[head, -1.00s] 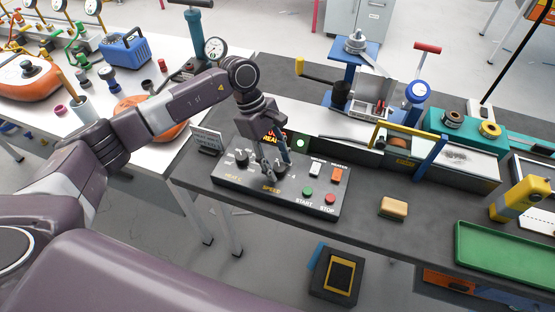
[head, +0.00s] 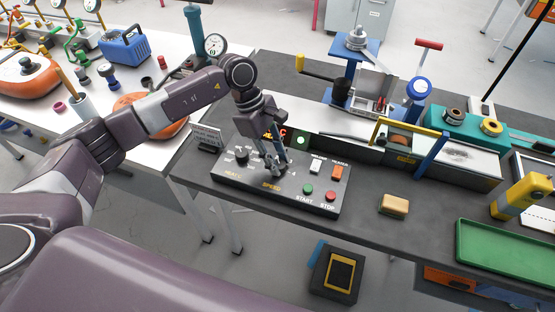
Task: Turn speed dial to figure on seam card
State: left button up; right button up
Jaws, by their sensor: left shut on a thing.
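The black control panel (head: 235,192) lies on the dark bench. It carries a heat dial (head: 241,157) at the left and a speed dial (head: 279,172) above the yellow SPEED label. My left gripper (head: 279,168) points down over the speed dial and is shut on it, hiding most of the dial and its scale. My right gripper is not in view.
The panel also has a green START button (head: 308,189), a red STOP button (head: 331,196) and two rocker switches. A welding machine with a yellow handle (head: 394,124) stands behind. A sponge (head: 394,205) and green tray (head: 505,255) are at the right.

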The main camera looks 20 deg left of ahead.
pick_arm(q)
jog(key=shift+f+n+t+b, duration=0.1)
jog(key=shift+n+t+b, duration=0.4)
jog(key=shift+n+b, duration=0.45)
jog(key=n+t+b, duration=0.1)
jog(key=n+b, duration=0.1)
jog(key=n, duration=0.2)
jog(key=shift+s, duration=0.15)
jog(key=n+t+b, duration=0.1)
jog(key=n, duration=0.1)
jog(key=n+b, duration=0.2)
jog(key=shift+d+t+y, duration=0.1)
jog(key=shift+t+y, duration=0.3)
jog(key=shift+r+n, duration=0.2)
jog(key=shift+n, duration=0.35)
jog(key=shift+b, duration=0.3)
jog(key=o, duration=1.1)
jog(key=shift+s, duration=0.1)
